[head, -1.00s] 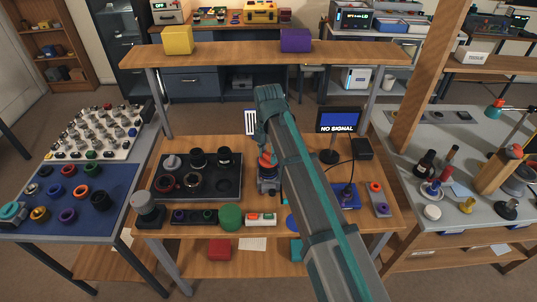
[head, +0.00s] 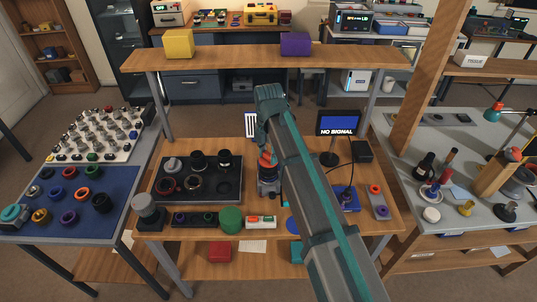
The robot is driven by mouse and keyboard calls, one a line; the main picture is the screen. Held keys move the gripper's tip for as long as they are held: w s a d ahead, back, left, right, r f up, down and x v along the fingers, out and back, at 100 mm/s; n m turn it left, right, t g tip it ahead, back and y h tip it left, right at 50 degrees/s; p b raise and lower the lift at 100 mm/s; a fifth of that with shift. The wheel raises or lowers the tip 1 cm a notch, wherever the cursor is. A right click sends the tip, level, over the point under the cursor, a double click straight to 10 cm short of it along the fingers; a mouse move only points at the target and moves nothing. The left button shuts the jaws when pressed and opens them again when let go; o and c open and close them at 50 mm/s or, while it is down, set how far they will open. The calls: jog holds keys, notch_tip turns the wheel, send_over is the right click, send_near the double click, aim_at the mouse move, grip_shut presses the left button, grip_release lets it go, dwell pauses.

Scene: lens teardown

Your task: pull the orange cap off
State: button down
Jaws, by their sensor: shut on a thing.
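The orange cap (head: 265,154) shows just below the end of my arm, on the middle workbench. My gripper (head: 264,146) reaches down from above and is shut on the orange cap; the fingers are small and partly hidden by my arm. A dark lens body (head: 268,181) stands upright directly below the cap on the bench. Whether the cap still touches it is too small to tell.
A dark tray (head: 222,194) with several lens parts lies left of the lens body. A green cylinder (head: 231,218) and a white box with buttons (head: 261,222) stand in front. A monitor (head: 338,124) stands behind at right. A wooden shelf (head: 240,53) spans the back.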

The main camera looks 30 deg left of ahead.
aim_at(268, 154)
jog(key=shift+r+p, duration=1.15)
jog(key=shift+r, duration=0.75)
jog(key=shift+f, duration=0.1)
